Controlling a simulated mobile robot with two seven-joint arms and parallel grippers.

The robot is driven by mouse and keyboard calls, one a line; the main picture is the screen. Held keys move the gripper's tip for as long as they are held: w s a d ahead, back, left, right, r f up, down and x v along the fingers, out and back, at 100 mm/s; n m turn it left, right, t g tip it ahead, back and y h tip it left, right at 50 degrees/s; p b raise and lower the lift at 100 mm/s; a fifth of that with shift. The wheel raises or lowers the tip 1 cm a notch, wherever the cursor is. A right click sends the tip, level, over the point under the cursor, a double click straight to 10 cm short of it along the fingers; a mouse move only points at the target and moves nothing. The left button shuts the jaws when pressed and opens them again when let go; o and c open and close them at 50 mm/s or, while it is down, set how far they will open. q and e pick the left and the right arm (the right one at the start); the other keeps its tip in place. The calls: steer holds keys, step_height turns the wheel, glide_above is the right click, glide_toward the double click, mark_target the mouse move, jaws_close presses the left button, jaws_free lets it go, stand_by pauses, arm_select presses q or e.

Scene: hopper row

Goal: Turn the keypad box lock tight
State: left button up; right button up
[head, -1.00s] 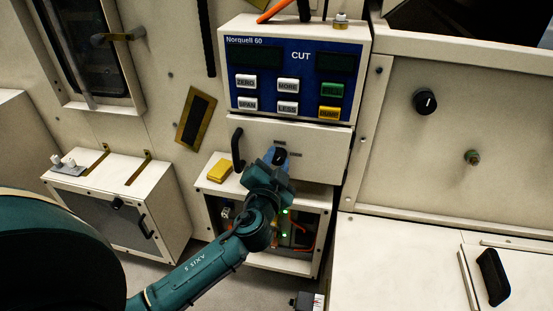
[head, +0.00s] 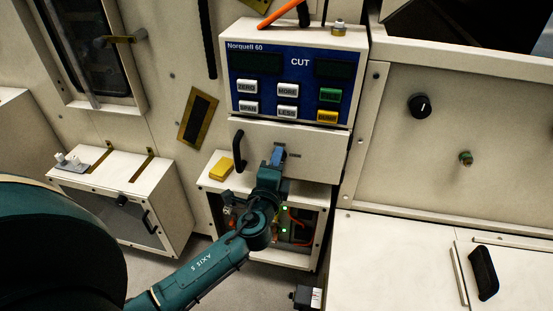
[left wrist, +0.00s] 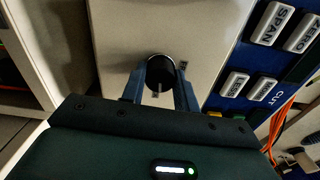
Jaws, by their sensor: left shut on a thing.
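The keypad box (head: 293,72) is a cream box with a blue front marked "Norquell 60" and "CUT". Below its keys is a cream front panel (head: 318,148) with a black handle at its left. My left gripper (head: 277,156) is at this panel, and it hides the lock in the head view. In the left wrist view the lock (left wrist: 160,69) is a round black knob with a pale slot-like mark. The blue fingers of my left gripper (left wrist: 160,88) are closed on it from both sides. My right gripper is not in view.
An open compartment (head: 316,228) with cables and green lights lies under the panel. A yellow block (head: 221,168) sits on its top, left of the gripper. A black dial (head: 420,105) and a greenish knob (head: 465,158) are on the wall to the right.

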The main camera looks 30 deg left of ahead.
arm_select(q)
steer(key=shift+m, duration=0.8)
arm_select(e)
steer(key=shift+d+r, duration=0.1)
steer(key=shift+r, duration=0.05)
arm_select(q)
steer(key=shift+p, duration=0.3)
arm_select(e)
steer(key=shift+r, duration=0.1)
arm_select(q)
steer(key=o, duration=1)
steer(key=b+v, duration=0.2)
steer(key=v, duration=1.1)
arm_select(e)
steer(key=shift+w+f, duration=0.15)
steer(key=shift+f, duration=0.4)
arm_select(q)
steer(key=shift+s, duration=0.1)
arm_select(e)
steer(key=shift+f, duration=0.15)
